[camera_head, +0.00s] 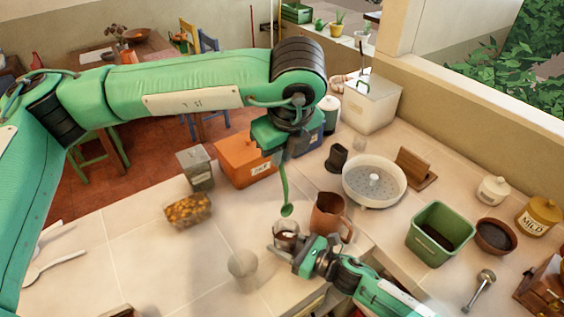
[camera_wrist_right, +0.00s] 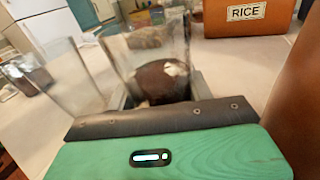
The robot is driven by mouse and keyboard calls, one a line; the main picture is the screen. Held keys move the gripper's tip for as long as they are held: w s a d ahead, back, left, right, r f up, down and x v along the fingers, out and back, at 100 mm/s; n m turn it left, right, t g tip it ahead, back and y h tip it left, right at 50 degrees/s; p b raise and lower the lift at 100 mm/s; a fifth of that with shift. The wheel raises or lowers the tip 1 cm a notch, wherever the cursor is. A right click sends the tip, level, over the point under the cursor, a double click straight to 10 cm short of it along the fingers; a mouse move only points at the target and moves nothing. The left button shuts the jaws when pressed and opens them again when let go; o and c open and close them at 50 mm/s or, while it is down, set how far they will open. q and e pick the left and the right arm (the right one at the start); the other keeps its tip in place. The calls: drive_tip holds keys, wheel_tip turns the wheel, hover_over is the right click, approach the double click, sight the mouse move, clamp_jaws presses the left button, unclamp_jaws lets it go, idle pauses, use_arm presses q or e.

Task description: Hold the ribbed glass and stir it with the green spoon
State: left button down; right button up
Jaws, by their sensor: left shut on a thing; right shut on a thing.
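The ribbed glass (camera_head: 283,229) stands on the pale counter with dark contents inside; it also shows large in the right wrist view (camera_wrist_right: 150,50), with a dark mass and a pale patch. My right gripper (camera_head: 295,250) is shut on the glass from the near right side. The green spoon (camera_head: 286,190) hangs upright, its bowl down, just above the glass. My left gripper (camera_head: 281,156) is shut on the upper part of the spoon. The spoon's bowl appears above the rim, and the spoon is not seen in the right wrist view.
A brown mug (camera_head: 328,212) stands close behind the glass on the right. A clear glass (camera_head: 243,264) is at the near left. An orange RICE box (camera_head: 243,160), a grey tin (camera_head: 197,168) and a glass container (camera_head: 188,209) stand farther back. The front left counter is mostly free.

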idle(0.4)
use_arm(q)
hover_over(286, 193)
drive_tip(key=w+a, duration=0.1)
drive_tip(key=a, duration=0.1)
drive_tip(key=shift+f, duration=2.45)
drive_tip(key=shift+s+d+f, duration=0.1)
drive_tip(key=shift+d+f, duration=0.1)
drive_tip(key=shift+f, duration=1.15)
drive_tip(key=shift+d+f, duration=0.15)
drive_tip(key=shift+f, duration=1.2)
drive_tip(key=shift+s+d+f, duration=0.1)
drive_tip(key=shift+d+f, duration=0.1)
drive_tip(key=shift+f, duration=1.15)
drive_tip(key=shift+s+a, duration=0.1)
drive_tip(key=shift+a, duration=0.05)
drive_tip(key=shift+s+d, duration=0.1)
drive_tip(key=shift+d, duration=0.1)
drive_tip(key=shift+w+d, duration=0.25)
drive_tip(key=shift+w, duration=0.05)
drive_tip(key=shift+w+a, duration=0.25)
drive_tip(key=shift+s+a, duration=0.25)
